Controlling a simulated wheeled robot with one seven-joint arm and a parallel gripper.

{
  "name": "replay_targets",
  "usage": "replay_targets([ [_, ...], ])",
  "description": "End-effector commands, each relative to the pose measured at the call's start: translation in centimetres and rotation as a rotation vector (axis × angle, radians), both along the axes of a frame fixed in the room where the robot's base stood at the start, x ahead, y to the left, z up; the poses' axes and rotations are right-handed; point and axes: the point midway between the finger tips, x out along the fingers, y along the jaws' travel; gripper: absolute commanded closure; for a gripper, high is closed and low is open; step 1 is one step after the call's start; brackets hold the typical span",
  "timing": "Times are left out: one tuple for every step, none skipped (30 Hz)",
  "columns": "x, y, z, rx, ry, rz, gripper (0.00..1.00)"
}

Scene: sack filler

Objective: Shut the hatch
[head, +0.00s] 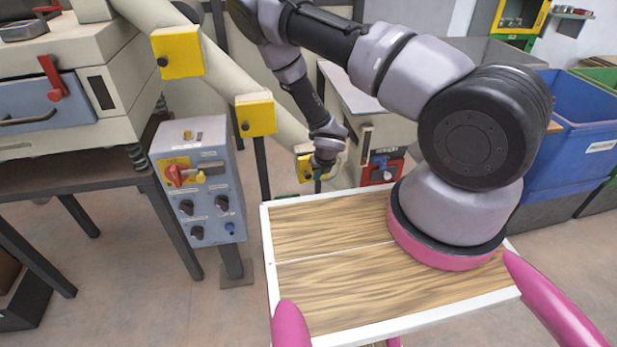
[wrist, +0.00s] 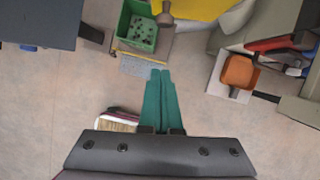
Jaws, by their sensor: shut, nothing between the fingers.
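Yellow covers with dark knobs sit along a sloping pale pipe in the head view: an upper one (head: 178,52), a middle one (head: 255,114) and a lower one (head: 306,168). I cannot tell which part is the hatch, or whether any cover stands open. My gripper (head: 322,178) is beside the lowest cover, small and partly hidden by my wrist; I cannot tell if they touch. In the wrist view its green fingers (wrist: 160,95) are together with nothing between them. A yellow surface (wrist: 190,8) shows beyond the fingertips at the top edge.
A grey control box (head: 200,180) with a red switch stands left of my wooden deck. A machine with a blue front (head: 40,108) is further left. Blue bins (head: 575,130) stand at right. A green tray (wrist: 138,28) with small pieces is ahead in the wrist view.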

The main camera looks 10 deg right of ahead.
Motion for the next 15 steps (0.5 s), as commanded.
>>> replay_targets([
  [0.4, 0.0, -1.2, 0.000, 0.001, -0.001, 1.00],
  [0.6, 0.0, -1.8, 0.000, 0.001, -0.002, 1.00],
  [1.0, 0.1, -2.6, 0.000, 0.000, -0.003, 1.00],
  [1.2, 0.1, -3.3, 0.000, 0.001, -0.003, 1.00],
  [1.4, 0.2, -3.8, 0.001, 0.000, -0.004, 1.00],
  [1.7, 0.3, -4.6, 0.000, 0.000, -0.003, 1.00],
  [2.0, 0.3, -5.2, 0.001, 0.000, -0.003, 1.00],
  [2.2, 0.3, -5.7, 0.001, 0.000, -0.003, 1.00],
  [2.7, 0.4, -6.2, 0.001, -0.002, -0.005, 1.00],
  [3.4, 0.6, -5.9, 0.004, -0.004, -0.004, 1.00],
  [3.9, 0.6, -5.8, 0.003, -0.004, -0.006, 1.00],
  [4.4, 0.7, -5.8, 0.003, -0.004, -0.006, 1.00],
  [4.7, 0.8, -5.8, 0.003, -0.003, -0.006, 1.00],
  [5.1, 0.9, -5.8, 0.004, -0.002, -0.005, 1.00],
  [5.4, 1.0, -5.8, 0.003, -0.002, -0.006, 1.00],
])
